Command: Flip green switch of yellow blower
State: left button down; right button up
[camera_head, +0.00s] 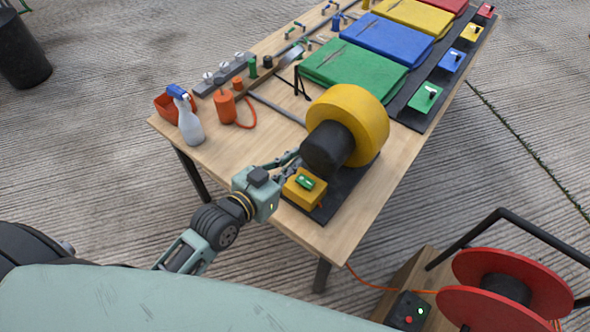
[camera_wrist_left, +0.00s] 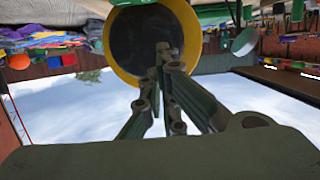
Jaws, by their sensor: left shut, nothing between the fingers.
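The yellow blower (camera_head: 366,118) stands on a dark base near the front corner of the wooden table, its black cylindrical part facing my left arm. A yellow box with the green switch (camera_head: 305,182) on top sits at the front of that base. My left gripper (camera_head: 293,160) is shut and empty, just behind and left of the switch box, close to the black cylinder. I cannot tell whether it touches the box. In the left wrist view the shut fingers (camera_wrist_left: 165,60) point at the yellow blower's round dark opening (camera_wrist_left: 143,42). My right gripper is not in view.
A spray bottle (camera_head: 187,118), an orange pump-like item (camera_head: 225,106) and a red bin (camera_head: 168,106) stand left on the table (camera_head: 390,180). Folded green (camera_head: 352,72) and blue (camera_head: 388,38) fabrics lie farther back. A red cable reel (camera_head: 480,306) stands on the floor at lower right.

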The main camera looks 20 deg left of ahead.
aim_at(305, 181)
pick_arm(q)
jog(key=shift+x, duration=0.95)
notch_tip(305, 181, down, 3)
jog(key=shift+s+a+r, duration=0.1)
jog(key=shift+s, duration=0.05)
jog(key=shift+f, duration=0.55)
